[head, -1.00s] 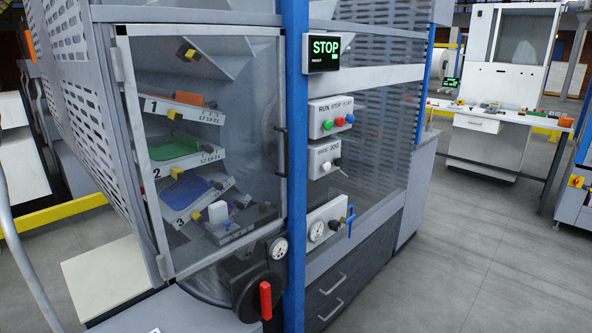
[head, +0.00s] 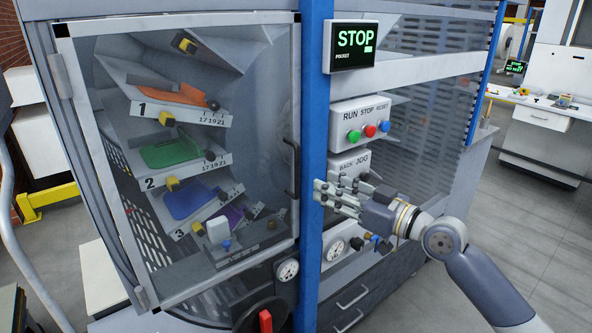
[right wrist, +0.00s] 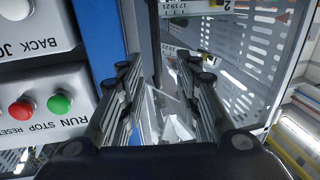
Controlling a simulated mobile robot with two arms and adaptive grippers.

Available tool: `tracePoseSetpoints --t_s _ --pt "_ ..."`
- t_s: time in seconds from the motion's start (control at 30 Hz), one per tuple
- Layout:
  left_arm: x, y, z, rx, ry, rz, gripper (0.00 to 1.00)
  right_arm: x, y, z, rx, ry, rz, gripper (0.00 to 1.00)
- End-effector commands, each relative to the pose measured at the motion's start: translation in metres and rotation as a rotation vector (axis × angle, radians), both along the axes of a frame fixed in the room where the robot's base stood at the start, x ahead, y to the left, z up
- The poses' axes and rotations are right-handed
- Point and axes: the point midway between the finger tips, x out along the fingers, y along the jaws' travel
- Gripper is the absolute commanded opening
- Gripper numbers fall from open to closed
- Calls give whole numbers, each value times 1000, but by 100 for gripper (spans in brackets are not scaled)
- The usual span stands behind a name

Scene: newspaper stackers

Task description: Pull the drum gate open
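The drum gate (head: 60,67) is a framed clear door at the left in the head view, and it looks closed. Its dark upright handle (head: 291,168) is at the gate's right edge, beside the blue post. My right gripper (head: 321,192) is in front of the blue post and the button boxes, a little right of the handle and apart from it. In the right wrist view my right gripper (right wrist: 158,72) has its two fingers spread with nothing held; a dark upright bar shows beyond them. My left gripper is not in view.
The blue post (head: 316,100) stands right of the gate. The STOP display (head: 352,47) and the run-stop-reset box (head: 368,122) are on its right. A red-handled black wheel (head: 265,320) is below the gate. Open floor lies at the right.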

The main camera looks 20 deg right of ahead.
Motion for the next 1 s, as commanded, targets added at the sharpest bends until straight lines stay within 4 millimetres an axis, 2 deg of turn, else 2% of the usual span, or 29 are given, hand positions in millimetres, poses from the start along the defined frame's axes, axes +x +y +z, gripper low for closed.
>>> tracePoseSetpoints --t_s 0.17,0.5,0.7,1.0 --pt "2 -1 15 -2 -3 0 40 22 14 5 5 0 1 31" --pt "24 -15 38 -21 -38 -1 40 75 44 3 5 2 -2 31" --pt "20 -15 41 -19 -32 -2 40 87 52 0 3 2 -2 31" --pt "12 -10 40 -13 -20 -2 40 88 53 -1 0 1 -2 31"
